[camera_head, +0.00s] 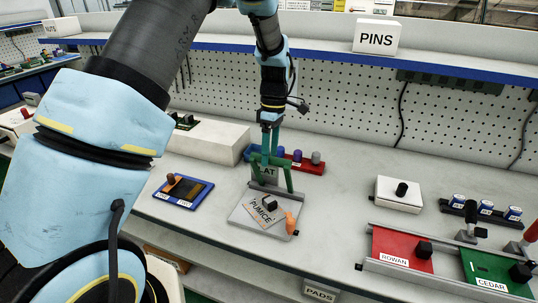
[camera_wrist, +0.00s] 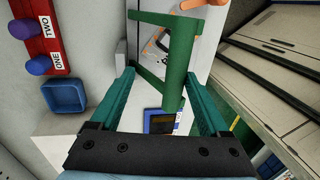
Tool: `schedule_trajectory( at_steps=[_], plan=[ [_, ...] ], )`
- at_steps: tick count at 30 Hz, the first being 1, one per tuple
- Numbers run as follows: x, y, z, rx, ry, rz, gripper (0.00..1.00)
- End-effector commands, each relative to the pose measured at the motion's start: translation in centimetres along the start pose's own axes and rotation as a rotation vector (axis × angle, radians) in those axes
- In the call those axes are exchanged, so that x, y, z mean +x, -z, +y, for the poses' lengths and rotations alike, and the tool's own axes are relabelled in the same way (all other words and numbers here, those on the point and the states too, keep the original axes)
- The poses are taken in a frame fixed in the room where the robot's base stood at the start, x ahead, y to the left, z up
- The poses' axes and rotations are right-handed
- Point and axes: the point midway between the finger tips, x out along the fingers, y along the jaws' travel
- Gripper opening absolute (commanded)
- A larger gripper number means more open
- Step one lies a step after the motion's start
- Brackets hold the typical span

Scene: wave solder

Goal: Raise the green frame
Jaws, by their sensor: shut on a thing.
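The green frame (camera_head: 288,178) stands tilted over the back of a grey fixture (camera_head: 240,218), its legs reaching down toward the fixture. My gripper (camera_head: 268,150) comes down from above with its teal fingers at the frame's upper bar. In the wrist view the frame (camera_wrist: 178,62) shows its bars, and my gripper (camera_wrist: 160,78) has one bar spanning between its widely spaced fingertips; it is shut on the frame. An orange handle (camera_head: 291,223) is at the fixture's right. Whether the frame's feet touch the fixture is unclear.
A blue-rimmed tray (camera_head: 187,205) lies to the left. A red rack (camera_head: 307,167) with coloured knobs stands behind. A white box (camera_head: 386,195) and red ROWAN plate (camera_head: 391,243) are to the right. The bench between the fixture and white box is clear.

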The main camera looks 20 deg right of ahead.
Motion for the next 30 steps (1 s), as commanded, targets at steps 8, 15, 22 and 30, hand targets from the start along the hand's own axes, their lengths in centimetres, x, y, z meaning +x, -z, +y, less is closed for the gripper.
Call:
schedule_trajectory(
  at_steps=[8,15,22,30],
  plan=[
    [-0.2,0.0,0.4,0.001,-0.011,0.0,0.61],
    [-0.6,-0.1,0.4,0.002,-0.01,0.0,0.61],
    [-4.3,-0.1,0.4,0.002,-0.013,0.0,0.61],
    [-9.1,-0.1,0.2,0.001,-0.007,0.001,0.61]
  ],
)
